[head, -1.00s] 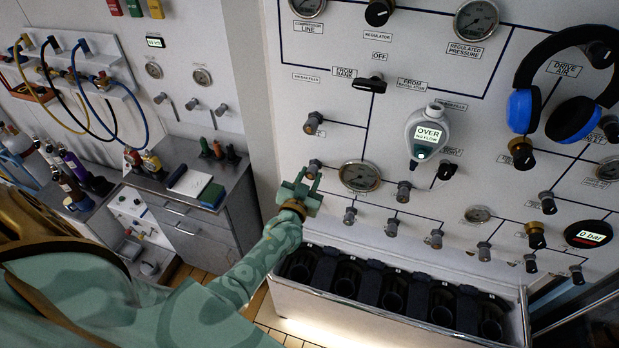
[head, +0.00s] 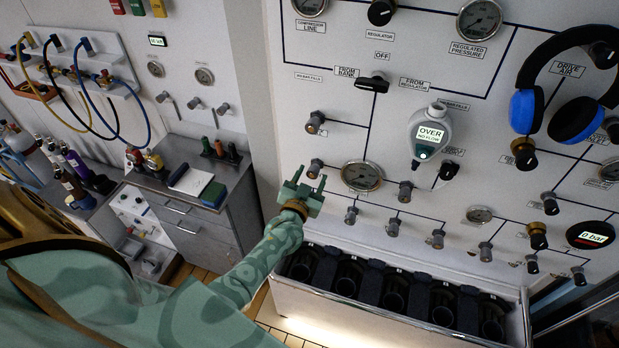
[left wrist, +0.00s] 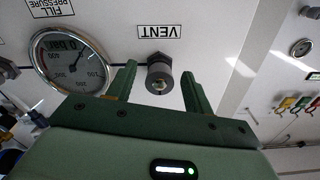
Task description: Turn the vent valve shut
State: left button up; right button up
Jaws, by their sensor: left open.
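The vent valve is a small dark grey knob with a hex nut on the white panel. It shows in the left wrist view (left wrist: 159,75) beside an upside-down VENT label (left wrist: 159,32), and in the head view (head: 315,168). My left gripper (head: 309,180), green, is open and empty just in front of and below the knob. In the left wrist view its two fingers (left wrist: 159,80) stand to either side of the knob, apart from it. I cannot tell how far the fingertips are from the panel. My right gripper is not in view.
A round gauge (head: 362,176) sits right beside the valve; it also shows in the left wrist view (left wrist: 70,62). A grey handheld meter (head: 430,132) and headphones (head: 575,95) hang farther right. A bin (head: 400,290) stands below.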

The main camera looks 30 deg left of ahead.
pick_arm(q)
jog(key=b+v, duration=0.2)
jog(key=v, duration=1.4)
jog(key=shift+s, duration=0.2)
jog(key=shift+d, duration=0.15)
jog(key=s+d+f+g+h+b, duration=0.25)
jog(key=s+f+b, duration=0.2)
jog(key=f, duration=0.85)
jog(key=s+d+f+m+g+h+b, duration=0.1)
jog(key=s+d+f+g+b, duration=0.4)
jog(key=f, duration=0.7)
jog(key=s+d+f+g+h+b, duration=0.1)
jog(key=s+f+g, duration=0.35)
jog(key=f, duration=0.85)
jog(key=s+a+f+m+g+b, duration=0.1)
jog(key=s+a+f+g+b, duration=0.1)
jog(key=s+f+b, duration=0.7)
jog(key=s+a+f+m+g+b, duration=0.1)
jog(key=s+f+b, duration=0.8)
jog(key=f, duration=0.9)
jog(key=s+a+g, duration=0.1)
jog(key=s, duration=0.2)
jog(key=shift+s+a+m+g+b, duration=0.15)
jog(key=shift+s+m+g+b, duration=0.15)
jog(key=shift+m+g+b, duration=0.1)
jog(key=shift+y, duration=0.25)
